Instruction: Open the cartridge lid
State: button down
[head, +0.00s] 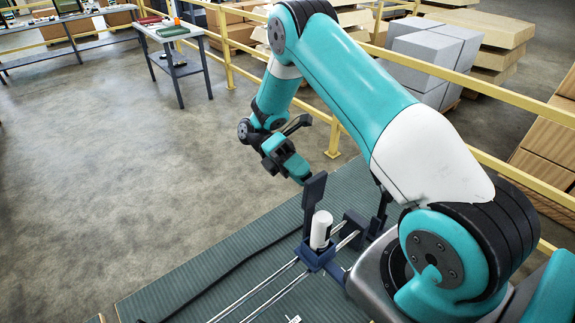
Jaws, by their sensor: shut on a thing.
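A white cylinder (321,229) stands upright in a dark blue holder (316,257) on two metal rails. A flat dark plate (314,190), which looks like the cartridge lid, stands up steeply at the holder's left, its top edge above the cylinder. The cylinder's top is uncovered. My gripper (303,180) reaches down from the upper left, and its tip is at the plate's upper left edge. The gripper is shut on the plate's edge. The finger detail is small, and the exact contact is partly hidden.
The rails (258,292) run across a ribbed grey-green platform (185,283). Dark upright parts (353,229) stand right of the cylinder. A yellow railing (500,168) runs behind my arm, with stacked boxes (430,50) beyond. A small table (168,32) stands far left. The left floor is clear.

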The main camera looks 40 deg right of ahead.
jog(key=shift+w+f+g+p, duration=0.4)
jog(key=shift+g+p, duration=0.4)
jog(key=shift+p, duration=0.85)
jog(key=c, duration=0.8)
grip_release()
jog(key=shift+c, duration=0.2)
jog(key=shift+s+d+t+b, duration=0.1)
jog(key=shift+t+b, duration=0.3)
jog(key=shift+b, duration=0.7)
